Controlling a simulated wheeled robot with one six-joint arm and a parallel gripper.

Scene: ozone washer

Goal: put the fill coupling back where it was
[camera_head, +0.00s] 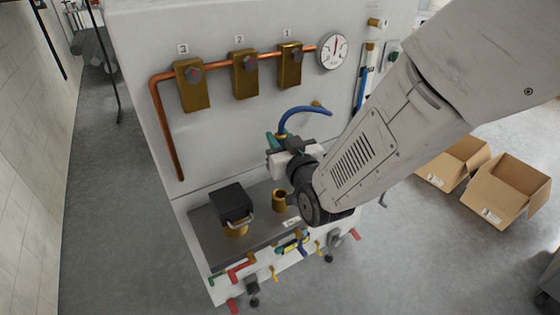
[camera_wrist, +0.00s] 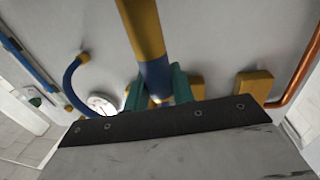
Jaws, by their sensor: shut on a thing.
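The fill coupling (camera_wrist: 145,30), a brass cylinder with a blue band, is between my gripper's teal fingers (camera_wrist: 155,90) in the wrist view. My gripper (camera_head: 279,141) is shut on it, in front of the washer's white panel and above the deck. In the head view my gripper and arm hide most of the coupling. The hose also shows in the wrist view (camera_wrist: 71,82). An open brass socket (camera_head: 279,200) stands on the deck below my gripper.
A black block with a handle (camera_head: 231,202) sits on a brass base on the grey deck (camera_head: 212,247). Three brass valves (camera_head: 243,76) on a copper pipe and a gauge (camera_head: 333,51) are on the panel above. Coloured handles line the deck's front. Cardboard boxes (camera_head: 506,190) lie right.

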